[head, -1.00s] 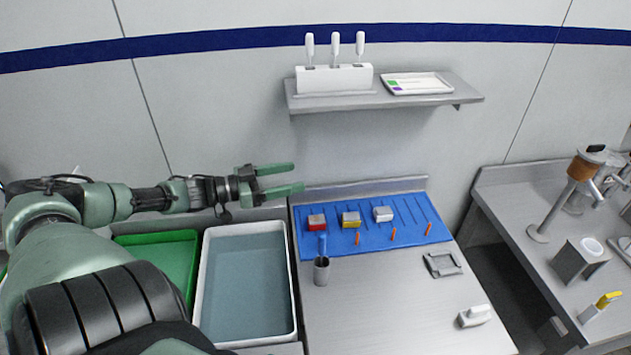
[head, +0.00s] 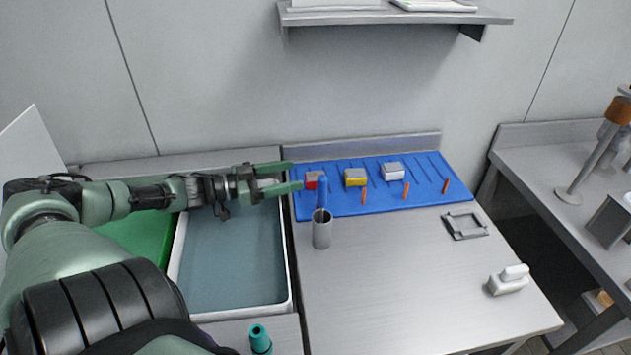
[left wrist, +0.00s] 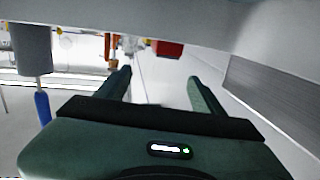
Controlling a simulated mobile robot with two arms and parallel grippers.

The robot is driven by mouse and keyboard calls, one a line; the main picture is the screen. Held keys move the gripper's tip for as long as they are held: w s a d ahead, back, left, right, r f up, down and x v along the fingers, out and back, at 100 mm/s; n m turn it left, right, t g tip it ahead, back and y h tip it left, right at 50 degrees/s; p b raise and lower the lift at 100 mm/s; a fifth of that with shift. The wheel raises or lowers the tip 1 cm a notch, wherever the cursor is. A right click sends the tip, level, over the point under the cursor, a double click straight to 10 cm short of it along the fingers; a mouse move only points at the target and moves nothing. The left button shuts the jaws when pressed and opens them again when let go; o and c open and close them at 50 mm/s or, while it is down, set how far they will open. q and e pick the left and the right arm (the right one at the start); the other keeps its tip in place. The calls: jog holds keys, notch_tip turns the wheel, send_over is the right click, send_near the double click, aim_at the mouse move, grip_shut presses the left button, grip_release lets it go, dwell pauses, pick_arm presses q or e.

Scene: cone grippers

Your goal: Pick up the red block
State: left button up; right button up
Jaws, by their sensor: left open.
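The red block (head: 311,182) has a pale top and sits at the left end of a blue mat (head: 345,203), in a row with a yellow block and a white block. My left gripper (head: 295,176) is open and empty, its two green fingers pointing right, just left of the red block in the head view. In the left wrist view the red block (left wrist: 168,49) shows beyond the open gripper (left wrist: 160,78), between the lines of the fingers and apart from them. My right gripper is not in view.
The yellow block (head: 355,178) and white block (head: 392,171) stand to the right, with several orange pegs in front. A metal cup (head: 321,235) holding a blue stick (head: 322,195) stands close by. A white-rimmed bin (head: 292,300) lies left. The table's front is mostly clear.

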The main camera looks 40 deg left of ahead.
aim_at(316, 175)
pick_arm(q)
notch_tip(316, 175, down, 3)
jog(key=shift+w+r+b, duration=0.15)
jog(key=shift+r+b, duration=0.05)
jog(key=shift+b, duration=0.4)
jog(key=shift+w+d, duration=0.1)
jog(key=shift+w, duration=0.2)
jog(key=shift+b+x, duration=0.65)
jog(key=shift+x, duration=0.8)
jog(key=x, duration=0.2)
jog(key=shift+w+d+r+b, duration=0.15)
jog(key=shift+w+r+b, duration=0.15)
jog(key=shift+w, duration=0.1)
jog(key=shift+w+d+f, duration=0.15)
jog(key=shift+w+d, duration=0.15)
jog(key=shift+w, duration=0.25)
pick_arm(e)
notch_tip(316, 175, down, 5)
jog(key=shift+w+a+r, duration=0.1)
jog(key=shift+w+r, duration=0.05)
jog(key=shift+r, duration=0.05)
pick_arm(q)
grip_shut()
